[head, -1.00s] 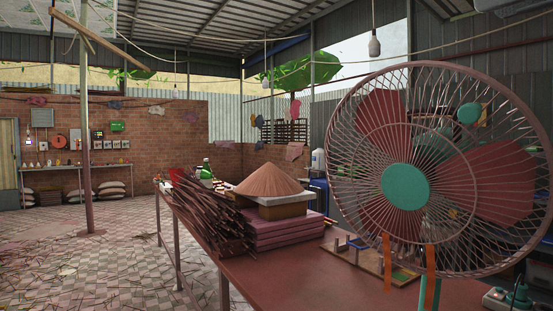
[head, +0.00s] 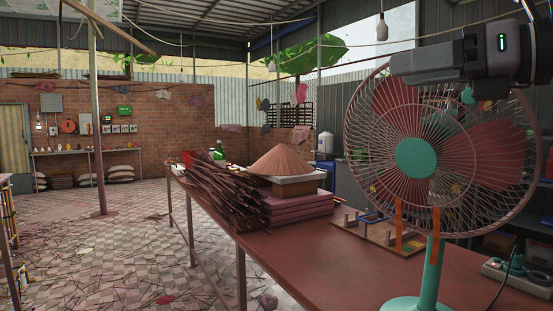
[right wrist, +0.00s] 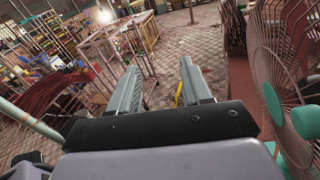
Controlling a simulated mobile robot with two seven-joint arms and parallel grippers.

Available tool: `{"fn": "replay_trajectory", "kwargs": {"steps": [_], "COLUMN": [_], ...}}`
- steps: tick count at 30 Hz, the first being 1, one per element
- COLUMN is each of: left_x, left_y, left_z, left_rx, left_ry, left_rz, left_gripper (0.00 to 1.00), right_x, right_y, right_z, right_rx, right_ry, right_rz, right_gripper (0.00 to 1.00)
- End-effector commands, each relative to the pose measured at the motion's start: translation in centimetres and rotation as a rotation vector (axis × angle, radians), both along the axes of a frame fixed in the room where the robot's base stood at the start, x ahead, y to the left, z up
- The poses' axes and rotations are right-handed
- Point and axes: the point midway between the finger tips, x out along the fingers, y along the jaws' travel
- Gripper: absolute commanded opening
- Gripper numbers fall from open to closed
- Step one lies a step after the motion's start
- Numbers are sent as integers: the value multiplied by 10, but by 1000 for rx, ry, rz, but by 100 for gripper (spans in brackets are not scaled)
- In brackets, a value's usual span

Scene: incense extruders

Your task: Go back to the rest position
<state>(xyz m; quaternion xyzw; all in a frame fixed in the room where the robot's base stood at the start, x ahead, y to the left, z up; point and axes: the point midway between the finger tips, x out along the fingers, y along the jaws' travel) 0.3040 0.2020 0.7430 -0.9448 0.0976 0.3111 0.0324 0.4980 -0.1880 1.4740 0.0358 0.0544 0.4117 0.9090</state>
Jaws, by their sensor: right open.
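My right gripper (head: 425,65) shows at the upper right of the head view, raised in front of the top of the fan. In the right wrist view its two fingers (right wrist: 160,88) are apart with nothing between them, and the tiled floor lies beyond. The red-bladed fan with a teal hub (head: 416,158) stands on the red table (head: 310,265); its cage also shows at the right edge of the right wrist view (right wrist: 285,100). My left gripper is not in the head view.
Dark incense sticks (head: 215,195), a conical hat (head: 283,160) and stacked purple slabs (head: 295,208) are on the table. A small wooden rack (head: 380,235) and a power strip (head: 515,272) are near the fan. Tiled floor (head: 110,250) at the left is mostly open, with scattered sticks.

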Motion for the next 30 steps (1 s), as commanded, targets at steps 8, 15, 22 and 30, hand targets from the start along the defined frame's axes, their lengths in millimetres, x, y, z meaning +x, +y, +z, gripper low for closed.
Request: {"fn": "replay_trajectory", "kwargs": {"steps": [8, 15, 22, 30], "left_x": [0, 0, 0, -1], "left_y": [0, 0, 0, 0], "left_z": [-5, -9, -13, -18], "left_rx": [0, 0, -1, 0], "left_ry": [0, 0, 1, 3], "left_rz": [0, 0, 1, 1], "left_gripper": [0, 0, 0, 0], "right_x": [19, 26, 35, 42], "right_y": [62, 85, 84, 64], "right_z": [-98, -169, -240, -344], "right_rx": [287, 620, 987, 1442], "right_ry": [252, 485, 718, 989], "right_rz": [283, 417, 438, 315], "right_gripper": [49, 49, 49, 49]}}
